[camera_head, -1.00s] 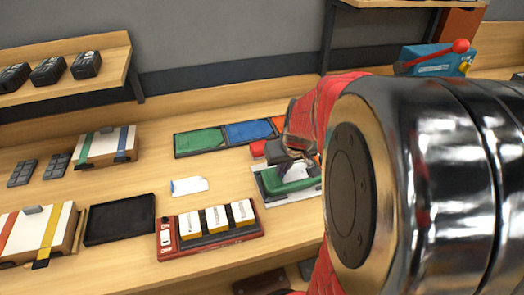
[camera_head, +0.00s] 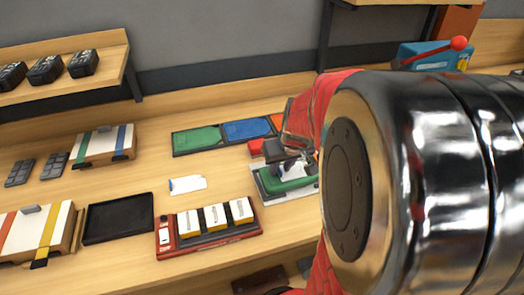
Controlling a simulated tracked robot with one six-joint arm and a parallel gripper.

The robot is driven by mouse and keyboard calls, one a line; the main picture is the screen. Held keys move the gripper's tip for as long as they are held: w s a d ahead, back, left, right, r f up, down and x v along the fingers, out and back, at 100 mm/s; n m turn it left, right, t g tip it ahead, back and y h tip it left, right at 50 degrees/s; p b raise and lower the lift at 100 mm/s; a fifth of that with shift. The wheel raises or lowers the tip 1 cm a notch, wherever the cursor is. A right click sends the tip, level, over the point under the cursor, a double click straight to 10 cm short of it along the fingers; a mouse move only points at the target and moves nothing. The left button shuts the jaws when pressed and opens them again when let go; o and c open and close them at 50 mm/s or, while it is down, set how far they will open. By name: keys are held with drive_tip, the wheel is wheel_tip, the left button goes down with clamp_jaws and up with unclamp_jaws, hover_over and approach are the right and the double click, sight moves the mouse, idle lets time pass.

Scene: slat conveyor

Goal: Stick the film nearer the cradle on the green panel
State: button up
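A green panel (camera_head: 197,140) lies in a dark tray at the back of the bench, left of a blue panel (camera_head: 247,130). Another green piece (camera_head: 286,186) sits on a pale-edged base (camera_head: 262,194), apparently the cradle, under my gripper (camera_head: 291,168). A whitish patch shows at my fingertips, too small to tell whether it is a film or part of the base. My arm's wrist hides much of this area, so the finger gap cannot be judged. A small white sheet with a blue edge (camera_head: 187,184), perhaps a film, lies flat on the bench left of the base.
A red holder (camera_head: 240,236) with several yellow-and-white blocks stands in front. An empty black tray (camera_head: 118,218) is left of it. Striped boxes (camera_head: 104,146) and a shelf (camera_head: 66,85) are at left. A red-levered blue machine (camera_head: 432,57) stands back right.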

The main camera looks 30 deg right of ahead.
drive_tip(key=v, duration=1.3)
drive_tip(key=shift+r, duration=0.35)
drive_tip(key=shift+s+m, duration=0.15)
drive_tip(key=shift+m, duration=0.15)
drive_tip(key=s+a+f+n, duration=0.1)
drive_tip(key=s+a+n, duration=0.1)
drive_tip(key=a, duration=0.8)
drive_tip(key=s+a+f+n+t+y, duration=0.1)
drive_tip(key=s+a, duration=0.3)
drive_tip(key=a, duration=0.6)
drive_tip(key=shift+a+n, duration=0.25)
drive_tip(key=shift+n, duration=0.15)
drive_tip(key=shift+f, duration=0.1)
